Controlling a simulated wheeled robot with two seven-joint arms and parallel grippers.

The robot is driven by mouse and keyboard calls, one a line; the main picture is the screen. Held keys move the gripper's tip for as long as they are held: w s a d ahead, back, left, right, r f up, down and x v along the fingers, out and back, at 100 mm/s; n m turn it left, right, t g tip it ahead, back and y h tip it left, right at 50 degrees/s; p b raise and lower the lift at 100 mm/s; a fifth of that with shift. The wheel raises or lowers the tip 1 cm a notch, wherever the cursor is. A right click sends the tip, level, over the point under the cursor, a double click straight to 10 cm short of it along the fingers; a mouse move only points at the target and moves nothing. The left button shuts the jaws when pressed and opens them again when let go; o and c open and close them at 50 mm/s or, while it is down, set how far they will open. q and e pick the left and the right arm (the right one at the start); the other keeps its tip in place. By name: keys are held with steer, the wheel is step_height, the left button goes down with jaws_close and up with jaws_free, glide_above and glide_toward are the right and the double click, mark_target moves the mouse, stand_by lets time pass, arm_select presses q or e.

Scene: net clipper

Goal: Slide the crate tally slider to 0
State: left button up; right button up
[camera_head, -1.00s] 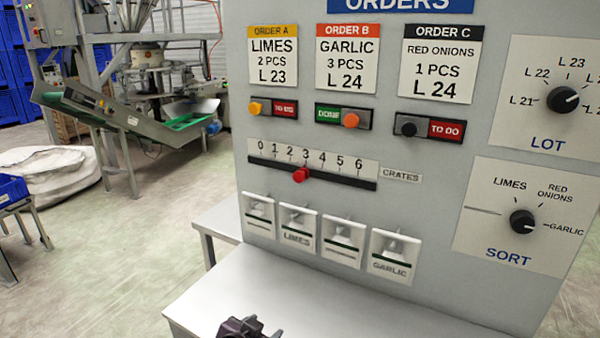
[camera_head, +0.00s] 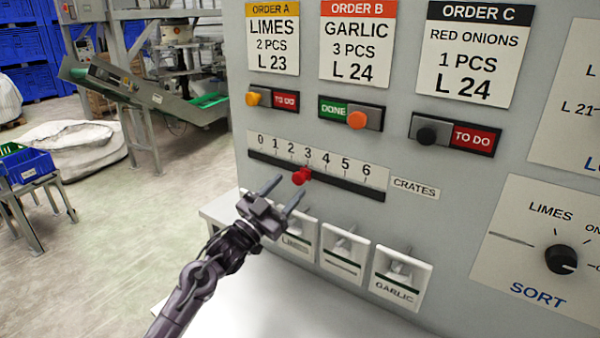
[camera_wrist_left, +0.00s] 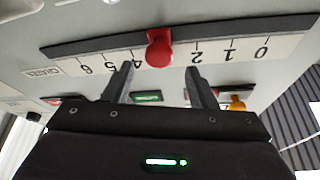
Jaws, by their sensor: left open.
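The crate tally slider is a red knob (camera_head: 301,176) on a dark horizontal track (camera_head: 345,188) under a white scale marked 0 to 6. The knob stands at 3. In the left wrist view the scale appears upside down, with the red knob (camera_wrist_left: 159,47) beyond the fingers and 0 toward the right. My left gripper (camera_head: 283,187) is open and empty, just below and left of the knob in the head view. In the wrist view its fingertips (camera_wrist_left: 160,72) are spread to either side of the knob's line, apparently short of it. My right gripper is not in view.
Order sliders with orange (camera_head: 358,120) and black knobs sit above the track. White switches (camera_head: 344,250) sit below it, partly behind my left arm. A SORT dial (camera_head: 561,259) is at the right. A blue crate (camera_head: 30,168) stands far left.

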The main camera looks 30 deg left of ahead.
mark_target(296, 180)
arm_select(q)
steer(key=p+x, duration=0.1)
steer(key=x, duration=0.2)
steer(key=shift+w, duration=0.25)
steer(key=shift+x, duration=0.8)
steer(key=shift+w+d+f, duration=0.1)
steer(key=shift+c, duration=0.2)
steer(key=c, duration=0.5)
jaws_close()
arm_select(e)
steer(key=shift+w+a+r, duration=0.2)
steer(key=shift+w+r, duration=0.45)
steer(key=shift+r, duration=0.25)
